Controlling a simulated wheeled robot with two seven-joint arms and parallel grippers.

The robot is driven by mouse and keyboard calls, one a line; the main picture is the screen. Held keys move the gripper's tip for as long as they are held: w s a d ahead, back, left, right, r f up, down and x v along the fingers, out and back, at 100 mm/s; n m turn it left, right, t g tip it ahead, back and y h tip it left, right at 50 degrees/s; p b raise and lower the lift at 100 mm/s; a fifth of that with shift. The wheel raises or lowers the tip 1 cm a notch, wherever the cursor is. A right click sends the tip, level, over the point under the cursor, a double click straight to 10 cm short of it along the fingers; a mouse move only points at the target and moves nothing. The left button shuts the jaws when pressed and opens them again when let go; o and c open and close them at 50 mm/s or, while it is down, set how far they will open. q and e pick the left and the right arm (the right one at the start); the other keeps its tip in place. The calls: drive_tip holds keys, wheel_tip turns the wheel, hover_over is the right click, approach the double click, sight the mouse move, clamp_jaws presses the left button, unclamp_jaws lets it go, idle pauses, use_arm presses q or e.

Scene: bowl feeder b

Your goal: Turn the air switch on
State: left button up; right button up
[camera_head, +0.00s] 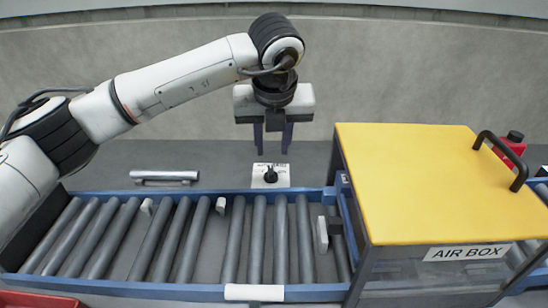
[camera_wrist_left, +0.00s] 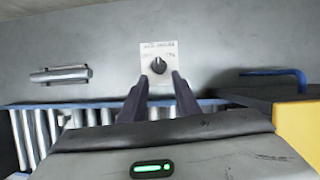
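The air switch is a black rotary knob (camera_head: 270,175) on a small white plate (camera_head: 283,182), just behind the conveyor's far rail. In the left wrist view the knob (camera_wrist_left: 159,65) sits on its plate (camera_wrist_left: 171,49), beyond my fingertips. The print on the plate is too small to read. My left gripper (camera_head: 273,152) points down a little above and behind the plate, with its two dark fingers apart and nothing between them. The left wrist view shows the same open fingers (camera_wrist_left: 159,78) on either side of the knob's line, apart from it. My right gripper is not in view.
A roller conveyor (camera_head: 190,196) with blue rails runs across the front, carrying a few small white pieces. A yellow-lidded box (camera_head: 430,180) marked AIR BOX, with a black handle (camera_head: 500,158), stands at the right. A silver bar handle (camera_head: 164,175) lies left of the switch.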

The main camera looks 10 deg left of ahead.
sight(271, 170)
use_arm(q)
drive_tip(key=x, duration=0.9)
drive_tip(key=shift+s+p, duration=0.15)
drive_tip(key=shift+p, duration=0.25)
drive_tip(key=shift+c, duration=0.5)
